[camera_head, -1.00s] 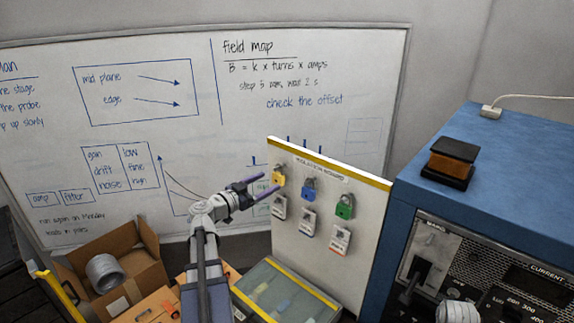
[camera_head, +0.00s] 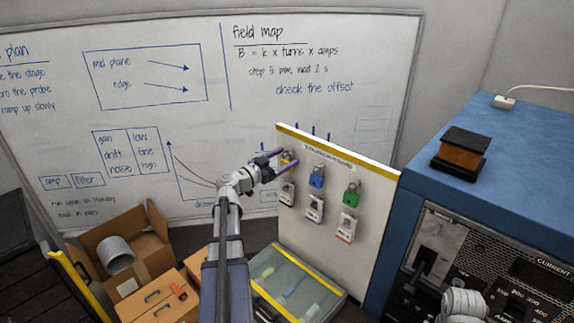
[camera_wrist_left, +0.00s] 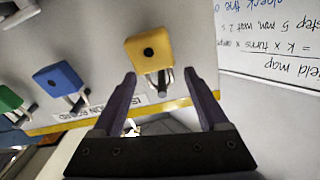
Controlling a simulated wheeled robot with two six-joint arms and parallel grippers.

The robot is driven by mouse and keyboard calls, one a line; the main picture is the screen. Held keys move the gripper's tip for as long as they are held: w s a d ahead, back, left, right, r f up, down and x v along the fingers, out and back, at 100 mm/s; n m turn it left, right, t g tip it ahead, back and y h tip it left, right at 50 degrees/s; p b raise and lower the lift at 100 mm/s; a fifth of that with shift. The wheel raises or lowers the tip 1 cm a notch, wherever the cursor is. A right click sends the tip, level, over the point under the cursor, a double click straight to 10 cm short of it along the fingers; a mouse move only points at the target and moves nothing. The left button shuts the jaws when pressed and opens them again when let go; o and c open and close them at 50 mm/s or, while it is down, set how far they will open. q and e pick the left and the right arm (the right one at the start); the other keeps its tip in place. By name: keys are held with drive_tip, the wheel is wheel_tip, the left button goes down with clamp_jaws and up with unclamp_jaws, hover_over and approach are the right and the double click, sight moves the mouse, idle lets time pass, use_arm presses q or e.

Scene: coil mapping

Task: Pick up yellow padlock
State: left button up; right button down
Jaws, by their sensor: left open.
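The yellow padlock (camera_head: 286,157) hangs at the upper left of the white lockout board (camera_head: 340,228), partly hidden by my left gripper in the head view. In the left wrist view the yellow padlock (camera_wrist_left: 149,52) appears upside down, just beyond the fingertips and roughly between them. My left gripper (camera_head: 275,160) is open and empty at the board's left side. Its two purple fingers (camera_wrist_left: 164,88) are spread apart in the left wrist view. The right gripper cannot be made out; a pale arm part (camera_head: 464,303) shows at the lower right.
A blue padlock (camera_head: 317,177) and a green padlock (camera_head: 351,195) hang beside the yellow one, with white tags (camera_head: 314,208) below. A blue instrument cabinet (camera_head: 480,170) stands right of the board. Cardboard boxes (camera_head: 150,245) and a clear-lidded case (camera_head: 293,285) lie below.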

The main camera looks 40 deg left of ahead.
use_arm(q)
drive_tip(key=shift+w, duration=0.75)
drive_tip(key=shift+s, duration=0.1)
drive_tip(key=shift+c, duration=0.3)
clamp_jaws()
